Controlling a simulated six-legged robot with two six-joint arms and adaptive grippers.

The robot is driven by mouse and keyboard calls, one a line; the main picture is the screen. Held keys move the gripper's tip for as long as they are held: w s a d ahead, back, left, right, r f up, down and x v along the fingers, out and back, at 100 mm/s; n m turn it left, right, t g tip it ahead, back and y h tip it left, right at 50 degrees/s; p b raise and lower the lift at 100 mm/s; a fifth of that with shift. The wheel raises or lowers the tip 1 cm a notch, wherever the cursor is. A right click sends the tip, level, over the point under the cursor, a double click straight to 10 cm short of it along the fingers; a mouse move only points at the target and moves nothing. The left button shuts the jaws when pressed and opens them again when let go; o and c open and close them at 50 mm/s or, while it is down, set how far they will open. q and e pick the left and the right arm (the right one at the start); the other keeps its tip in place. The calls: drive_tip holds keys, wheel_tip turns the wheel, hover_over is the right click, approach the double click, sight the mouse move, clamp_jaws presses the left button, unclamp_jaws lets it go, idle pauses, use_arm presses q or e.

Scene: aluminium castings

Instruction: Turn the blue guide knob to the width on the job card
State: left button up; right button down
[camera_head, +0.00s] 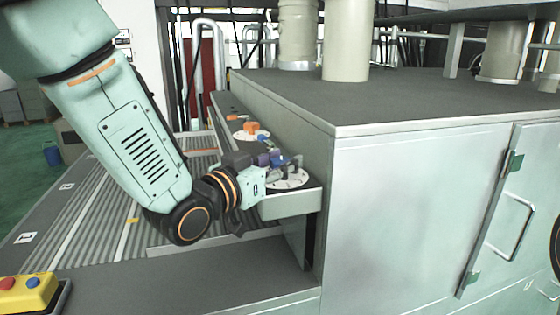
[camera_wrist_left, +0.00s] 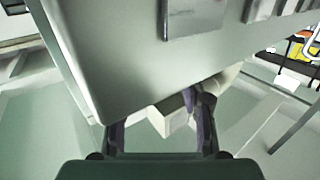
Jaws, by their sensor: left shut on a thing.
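The blue guide knob (camera_head: 277,160) sits over a white round dial (camera_head: 292,180) at the near end of the ledge on the machine's left side. My left gripper (camera_head: 277,163) is at the knob and shut on it; its fingers hide much of the knob. The dial's marks are too small to read. In the left wrist view my gripper's dark fingers (camera_wrist_left: 163,128) stand either side of a pale block; no blue shows there. I cannot make out a job card. My right gripper is not in view.
An orange knob (camera_head: 252,127) on its own white dial stands farther along the ledge (camera_head: 290,205). The grey machine cabinet (camera_head: 400,200) closes off the right. A ribbed conveyor (camera_head: 95,225) lies to the left, with a yellow button box (camera_head: 30,292) at the near left.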

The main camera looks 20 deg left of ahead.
sight(273, 164)
use_arm(q)
drive_tip(key=shift+c, duration=0.5)
drive_tip(key=shift+w+h, duration=0.1)
drive_tip(key=shift+h, duration=0.2)
drive_tip(key=shift+c, duration=0.2)
drive_tip(key=shift+m+h, duration=0.3)
drive_tip(key=shift+m, duration=0.1)
drive_tip(key=o, duration=1.2)
drive_tip(key=v, duration=0.6)
drive_tip(key=shift+a+r, duration=0.1)
drive_tip(key=shift+r, duration=0.05)
drive_tip(key=shift+s+a, duration=0.25)
drive_tip(key=shift+s, duration=0.4)
